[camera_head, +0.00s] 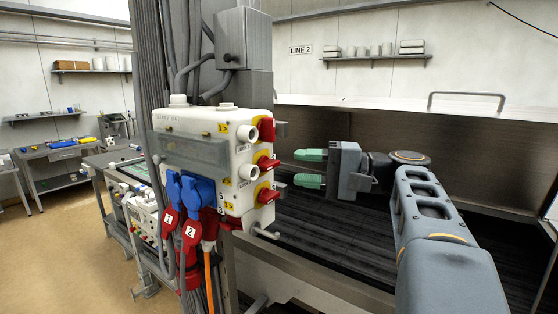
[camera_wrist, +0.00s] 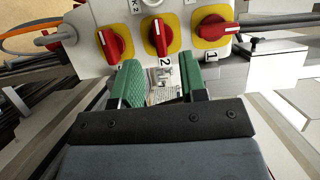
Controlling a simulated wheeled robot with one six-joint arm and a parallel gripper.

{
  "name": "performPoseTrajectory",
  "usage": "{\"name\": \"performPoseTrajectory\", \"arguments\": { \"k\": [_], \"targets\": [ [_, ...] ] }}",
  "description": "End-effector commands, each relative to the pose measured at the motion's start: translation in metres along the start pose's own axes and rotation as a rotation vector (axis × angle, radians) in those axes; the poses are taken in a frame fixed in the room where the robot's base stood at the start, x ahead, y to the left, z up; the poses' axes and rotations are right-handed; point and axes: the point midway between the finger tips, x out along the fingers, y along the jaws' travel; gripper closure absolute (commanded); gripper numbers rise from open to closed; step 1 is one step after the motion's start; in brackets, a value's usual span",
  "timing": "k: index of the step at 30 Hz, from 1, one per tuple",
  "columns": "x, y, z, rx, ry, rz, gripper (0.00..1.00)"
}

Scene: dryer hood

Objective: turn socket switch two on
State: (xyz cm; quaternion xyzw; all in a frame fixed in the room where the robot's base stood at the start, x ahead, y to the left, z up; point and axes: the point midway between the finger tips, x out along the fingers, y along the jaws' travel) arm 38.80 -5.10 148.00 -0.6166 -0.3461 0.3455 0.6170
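Socket switch two (camera_wrist: 158,37) is the middle red knob on a yellow plate, with a "2" beside it, in the wrist view. Its white line runs roughly up and down in that picture. The same knob shows in the head view (camera_head: 268,163) on the side of the white socket box (camera_head: 237,180). My gripper (camera_head: 297,168) is to the right of the box, fingers pointing at the switches, with a clear gap between its green fingers. In the wrist view my gripper (camera_wrist: 160,76) is empty, its fingertips just below switch two, apparently not touching it.
Switch one (camera_wrist: 214,28) and a third red switch (camera_wrist: 115,40) flank switch two closely. Blue plugs (camera_head: 197,191) and red tags hang on the box front with cables. A dark slatted bed (camera_head: 330,230) lies beneath my arm. A grey pillar stands behind the box.

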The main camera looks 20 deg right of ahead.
Motion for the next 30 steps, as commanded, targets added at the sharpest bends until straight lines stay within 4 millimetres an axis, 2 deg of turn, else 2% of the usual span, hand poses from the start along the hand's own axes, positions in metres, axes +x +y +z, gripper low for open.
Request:
{"name": "performPoseTrajectory", "arguments": {
  "k": [3, 9, 15, 23, 30],
  "targets": [
    [0.02, -0.002, 0.001, 0.0, -0.005, 0.001, 0.61],
    [0.042, -0.001, 0.0, 0.0, -0.002, 0.001, 0.61],
    [0.05, 0.0, 0.0, 0.0, 0.0, 0.001, 0.61],
    [0.051, 0.0, 0.0, 0.0, 0.001, 0.001, 0.61],
    [0.051, 0.0, 0.0, 0.0, 0.001, 0.001, 0.81]
  ]
}}
